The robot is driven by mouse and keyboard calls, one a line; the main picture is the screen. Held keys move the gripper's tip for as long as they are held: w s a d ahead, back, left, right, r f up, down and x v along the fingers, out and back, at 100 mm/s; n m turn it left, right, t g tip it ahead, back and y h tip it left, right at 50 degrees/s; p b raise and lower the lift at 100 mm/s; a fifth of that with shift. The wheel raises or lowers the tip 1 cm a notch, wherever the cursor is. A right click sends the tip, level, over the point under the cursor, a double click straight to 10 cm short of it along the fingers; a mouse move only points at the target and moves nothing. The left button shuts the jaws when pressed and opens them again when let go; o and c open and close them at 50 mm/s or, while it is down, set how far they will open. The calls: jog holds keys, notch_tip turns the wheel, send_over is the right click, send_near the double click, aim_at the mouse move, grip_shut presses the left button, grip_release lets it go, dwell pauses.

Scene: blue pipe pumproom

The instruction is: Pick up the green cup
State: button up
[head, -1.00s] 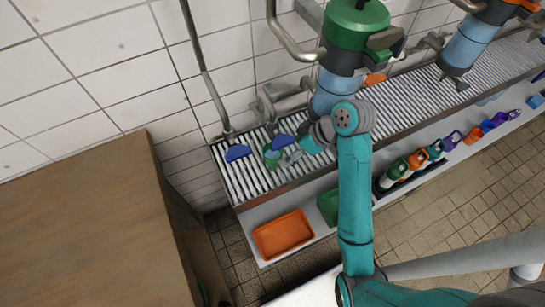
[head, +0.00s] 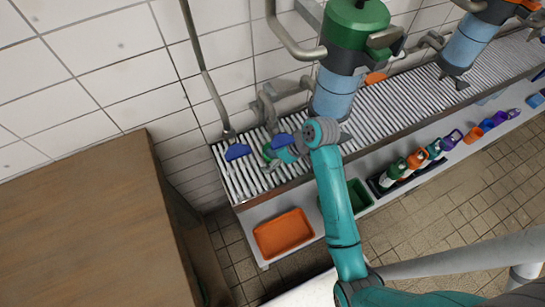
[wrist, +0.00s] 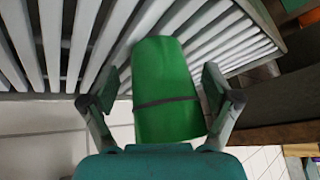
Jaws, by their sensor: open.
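The green cup (head: 268,153) is on the slatted rack (head: 230,178) at its left end, partly hidden by my arm in the head view. In the wrist view the cup (wrist: 165,70) is large and central, with a dark band around it. My gripper (wrist: 160,92) is open, with one finger on each side of the cup and gaps visible between fingers and cup. In the head view my gripper (head: 276,162) is small and partly hidden beside the cup. Whether the fingers touch the cup lower down is hidden.
Blue half-round items (head: 237,152) and (head: 283,140) flank the cup. A blue and green pipe unit (head: 335,95) stands to the right over the rack. An orange tray (head: 283,234) and a green bin (head: 358,197) are below. A wooden surface (head: 80,220) is at left.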

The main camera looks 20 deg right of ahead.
jog(key=c, duration=1.5)
